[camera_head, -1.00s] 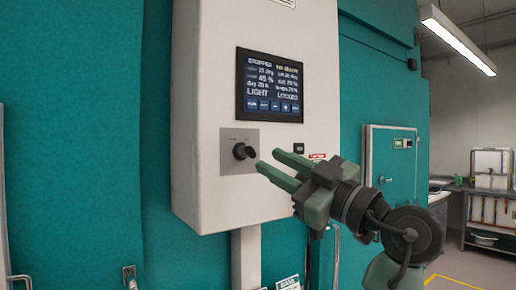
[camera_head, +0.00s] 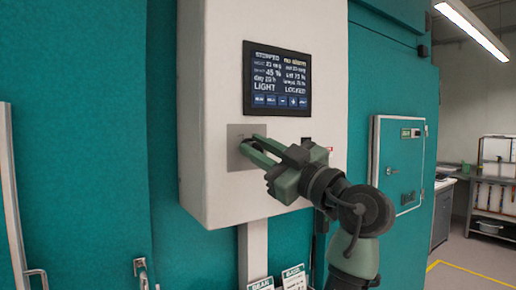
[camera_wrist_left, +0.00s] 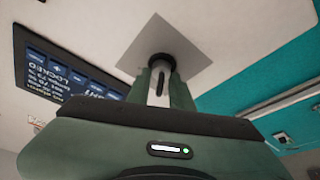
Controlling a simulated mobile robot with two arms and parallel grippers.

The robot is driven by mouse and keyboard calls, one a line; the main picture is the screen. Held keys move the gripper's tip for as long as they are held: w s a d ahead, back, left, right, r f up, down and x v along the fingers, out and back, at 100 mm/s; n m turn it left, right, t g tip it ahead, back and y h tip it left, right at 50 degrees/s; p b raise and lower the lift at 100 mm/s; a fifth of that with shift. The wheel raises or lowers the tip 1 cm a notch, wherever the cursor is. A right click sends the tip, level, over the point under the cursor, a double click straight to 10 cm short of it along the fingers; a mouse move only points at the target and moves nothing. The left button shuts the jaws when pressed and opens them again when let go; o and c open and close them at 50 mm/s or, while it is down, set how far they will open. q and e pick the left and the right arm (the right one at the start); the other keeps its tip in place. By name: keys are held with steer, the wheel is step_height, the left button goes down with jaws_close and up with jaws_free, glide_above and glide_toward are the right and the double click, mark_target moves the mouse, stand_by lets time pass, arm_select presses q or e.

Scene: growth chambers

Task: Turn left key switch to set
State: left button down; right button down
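The key switch (camera_wrist_left: 160,64) is a dark round knob with a narrow key grip, set on a square grey metal plate (camera_head: 234,158) low on the white control box. My left gripper (camera_head: 247,143) has reached the plate, and its two green fingers cover the switch in the head view. In the left wrist view the fingers (camera_wrist_left: 160,85) stand one on each side of the key grip. A light gap shows between them, so they look open around it. Whether either finger touches the key is unclear. The switch's markings are hidden. My right gripper is not in view.
Above the switch, a dark display (camera_head: 277,80) reads STOPPED, LIGHT and LOCKED. The white control box (camera_head: 212,100) hangs on a teal wall. A small teal door (camera_head: 397,165) is to the right. A shelf rack (camera_head: 495,180) stands far right.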

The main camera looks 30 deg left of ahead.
arm_select(q)
steer(key=shift+f+m+t+b, duration=0.15)
steer(key=shift+m+t+b, duration=1)
steer(key=shift+m, duration=0.65)
steer(key=m+t+b, duration=0.1)
steer(key=m, duration=0.3)
steer(key=shift+t, duration=0.25)
steer(key=m+t+h, duration=0.1)
steer(key=m+t, duration=0.1)
steer(key=m, duration=0.2)
steer(key=shift+r, duration=0.2)
steer(key=shift+m+t+h+p, duration=0.35)
steer(key=shift+m+t+h, duration=0.25)
steer(key=shift+m, duration=0.8)
steer(key=shift+m+t+h+p, duration=0.3)
steer(key=shift+m+t+h, duration=0.25)
steer(key=shift+m, duration=0.85)
steer(key=c, duration=1.6)
jaws_free()
steer(key=shift+d, duration=0.1)
